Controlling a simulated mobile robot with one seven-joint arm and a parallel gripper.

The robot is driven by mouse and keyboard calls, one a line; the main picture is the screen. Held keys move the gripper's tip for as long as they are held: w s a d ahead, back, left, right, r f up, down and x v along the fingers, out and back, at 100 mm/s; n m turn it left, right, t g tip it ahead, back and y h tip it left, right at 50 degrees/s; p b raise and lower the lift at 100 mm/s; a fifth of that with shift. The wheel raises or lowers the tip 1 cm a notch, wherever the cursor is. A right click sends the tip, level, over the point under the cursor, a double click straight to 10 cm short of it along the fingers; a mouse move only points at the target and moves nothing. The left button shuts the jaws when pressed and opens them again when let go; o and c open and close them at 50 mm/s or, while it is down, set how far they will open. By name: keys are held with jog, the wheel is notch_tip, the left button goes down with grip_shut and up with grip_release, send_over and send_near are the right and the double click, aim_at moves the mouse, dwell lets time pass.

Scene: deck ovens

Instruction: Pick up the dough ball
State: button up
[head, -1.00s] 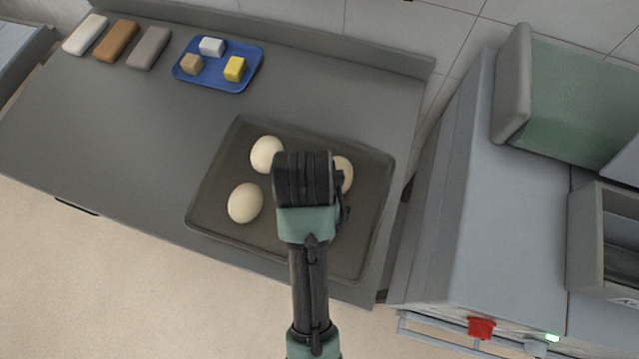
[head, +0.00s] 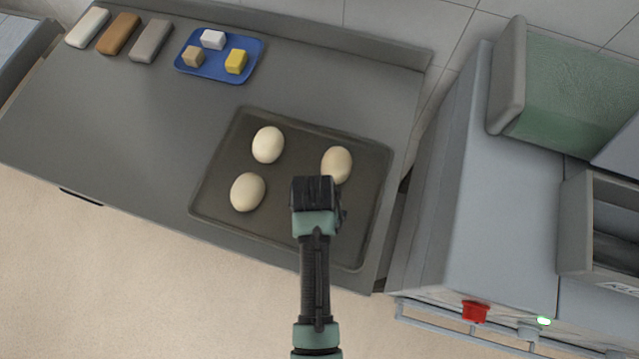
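Three pale, rounded dough balls lie on a dark baking tray (head: 219,212) on the counter. One dough ball (head: 268,145) is at the upper left of the tray. Another dough ball (head: 248,192) is at the lower left. The third dough ball (head: 337,164) is at the upper right. My gripper (head: 315,190) is over the middle of the tray, just below and left of the third ball in the picture. My own wrist hides the fingers, so I cannot see whether they are open or touch anything.
A blue tray (head: 207,73) with three small blocks stands at the back of the grey counter (head: 130,125). Three bar-shaped pieces (head: 118,34) lie at the far left. A grey oven-like unit (head: 500,200) with a red knob (head: 475,311) stands close on the right.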

jog(key=shift+f, duration=0.1)
jog(key=c, duration=1.3)
notch_tip(320, 180, up, 10)
jog(key=shift+r+b, duration=0.1)
jog(key=shift+b, duration=0.3)
jog(key=shift+c, duration=0.2)
